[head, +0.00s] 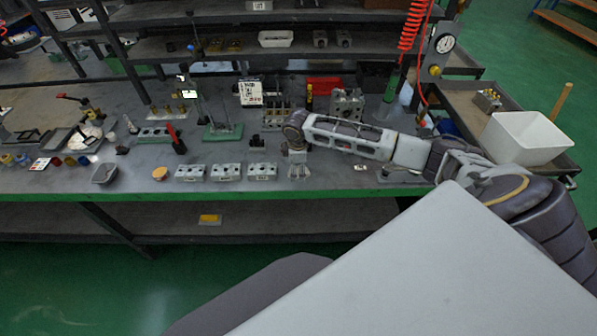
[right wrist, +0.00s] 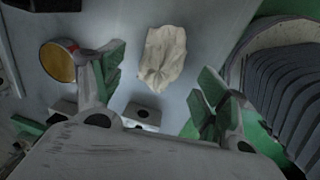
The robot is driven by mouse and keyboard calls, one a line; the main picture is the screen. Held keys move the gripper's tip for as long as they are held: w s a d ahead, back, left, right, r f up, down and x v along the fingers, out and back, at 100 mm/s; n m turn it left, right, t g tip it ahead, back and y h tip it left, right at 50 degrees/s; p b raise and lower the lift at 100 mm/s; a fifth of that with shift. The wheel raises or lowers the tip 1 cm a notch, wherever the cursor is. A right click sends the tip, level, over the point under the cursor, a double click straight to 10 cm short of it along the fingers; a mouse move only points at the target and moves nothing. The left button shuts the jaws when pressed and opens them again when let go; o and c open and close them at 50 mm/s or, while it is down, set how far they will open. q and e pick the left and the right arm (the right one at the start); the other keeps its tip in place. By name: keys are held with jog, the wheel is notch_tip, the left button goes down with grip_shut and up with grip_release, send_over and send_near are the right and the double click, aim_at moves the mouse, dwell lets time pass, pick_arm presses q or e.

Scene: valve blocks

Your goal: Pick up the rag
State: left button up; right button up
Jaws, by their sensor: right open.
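The rag (right wrist: 163,57) is a crumpled, off-white cloth lying on the grey bench top in the right wrist view. I cannot make it out clearly in the head view. My right gripper (right wrist: 158,78) is open, with its green-padded fingers spread to the left and right of the rag's lower end. Nothing is held between them. In the head view my right gripper (head: 298,171) points down over the front part of the bench. My left gripper is not in view.
Grey valve blocks (head: 227,172) stand in a row along the bench front, left of my right gripper. A round orange-topped object (right wrist: 60,63) lies near the left finger in the wrist view. A white bin (head: 525,138) stands at the right.

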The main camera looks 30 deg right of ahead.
jog(key=shift+w+f, duration=0.1)
jog(key=shift+f, duration=0.9)
jog(key=c, duration=1)
